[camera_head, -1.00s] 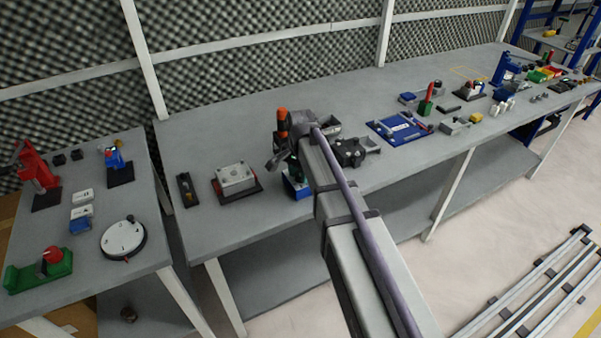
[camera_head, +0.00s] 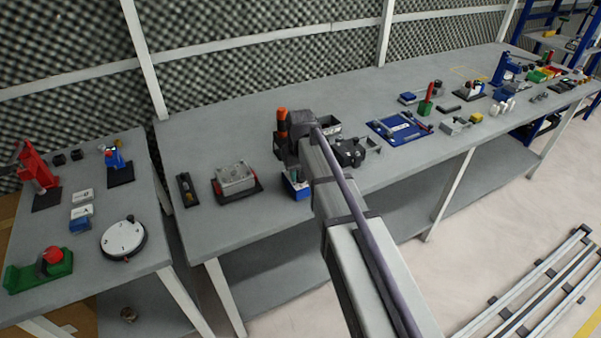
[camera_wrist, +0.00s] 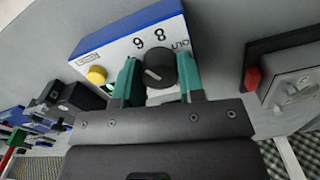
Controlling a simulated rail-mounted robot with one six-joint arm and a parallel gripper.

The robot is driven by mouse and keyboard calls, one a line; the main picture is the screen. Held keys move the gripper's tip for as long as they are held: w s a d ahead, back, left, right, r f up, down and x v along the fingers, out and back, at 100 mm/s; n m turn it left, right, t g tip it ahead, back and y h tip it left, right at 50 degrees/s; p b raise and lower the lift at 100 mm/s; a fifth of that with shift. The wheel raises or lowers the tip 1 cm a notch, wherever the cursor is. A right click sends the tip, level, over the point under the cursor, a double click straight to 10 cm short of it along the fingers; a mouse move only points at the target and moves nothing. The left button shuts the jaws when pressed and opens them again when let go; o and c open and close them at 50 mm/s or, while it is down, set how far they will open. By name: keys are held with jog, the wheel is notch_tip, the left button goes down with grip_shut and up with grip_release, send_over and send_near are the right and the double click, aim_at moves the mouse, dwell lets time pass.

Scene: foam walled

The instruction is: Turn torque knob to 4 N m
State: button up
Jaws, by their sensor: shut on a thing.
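The torque knob (camera_wrist: 161,68) is black and round, with a white pointer mark, on the pale face of a blue-sided box (camera_wrist: 128,40) in the wrist view. Digits 6 and 8 show beyond the knob, with small lettering to their right that I cannot read surely; the mark points away from them, toward the lower left. The rest of the scale is hidden by my gripper. My gripper (camera_wrist: 158,76) has its two teal fingers shut on the knob, one each side. In the head view the box (camera_head: 296,187) shows partly below my wrist, with the knob hidden.
A grey block on a dark base (camera_head: 236,180) stands left of the box. A blue board with tools (camera_head: 400,128) lies to the right. In the wrist view a yellow button (camera_wrist: 97,75) is left of the fingers. Bare bench lies in front.

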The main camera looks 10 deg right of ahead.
jog(key=n, duration=0.4)
jog(key=shift+n, duration=2.3)
jog(key=o, duration=0.9)
jog(key=shift+r, duration=0.1)
notch_tip(320, 180, up, 11)
jog(key=p, duration=1.1)
